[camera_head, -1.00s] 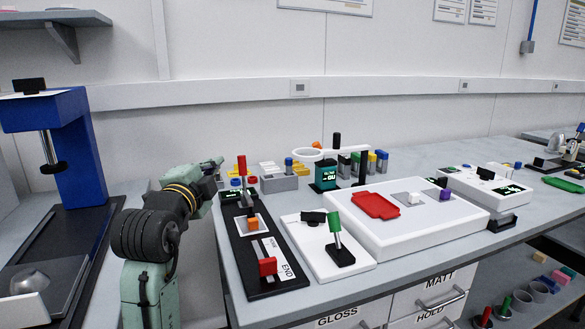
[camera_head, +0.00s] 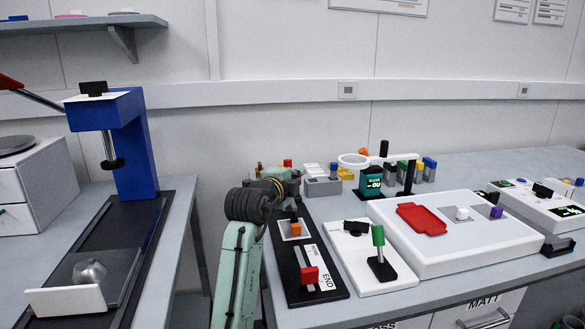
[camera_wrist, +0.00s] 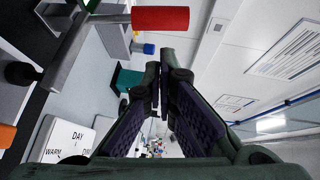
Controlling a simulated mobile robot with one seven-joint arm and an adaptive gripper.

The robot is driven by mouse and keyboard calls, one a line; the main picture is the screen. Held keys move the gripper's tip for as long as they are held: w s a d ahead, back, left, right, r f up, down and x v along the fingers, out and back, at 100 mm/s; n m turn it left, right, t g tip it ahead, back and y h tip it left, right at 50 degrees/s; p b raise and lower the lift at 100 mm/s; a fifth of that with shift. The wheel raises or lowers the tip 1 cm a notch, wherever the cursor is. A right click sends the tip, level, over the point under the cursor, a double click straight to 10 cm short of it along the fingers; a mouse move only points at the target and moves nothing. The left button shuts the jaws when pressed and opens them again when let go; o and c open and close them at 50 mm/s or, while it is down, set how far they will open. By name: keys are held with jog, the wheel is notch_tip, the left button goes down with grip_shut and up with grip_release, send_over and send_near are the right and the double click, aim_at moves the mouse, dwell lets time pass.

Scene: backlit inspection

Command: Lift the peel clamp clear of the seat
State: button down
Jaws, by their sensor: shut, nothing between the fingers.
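I cannot tell for sure which part is the peel clamp. In the head view, an orange block (camera_head: 296,228) sits on a white square on a black board (camera_head: 335,291). A red block (camera_head: 309,275) stands on a slide nearer the board's front. In the wrist view, a red cylindrical handle (camera_wrist: 160,19) on a metal bar is at the top, apart from my fingers. My gripper (camera_wrist: 160,78) is shut and empty. In the head view my arm covers the board's far end, and my fingers cannot be made out there.
A white plate (camera_head: 392,288) with a green-handled lever (camera_head: 378,238) lies right of the board. Further right is a white platform (camera_head: 430,265) with a red tray (camera_head: 421,219). A blue press (camera_head: 133,150) stands on the left bench. A gap separates the two benches.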

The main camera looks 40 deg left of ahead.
jog(key=shift+w+a+f, duration=0.15)
jog(key=shift+w+a, duration=0.35)
jog(key=shift+a, duration=0.3)
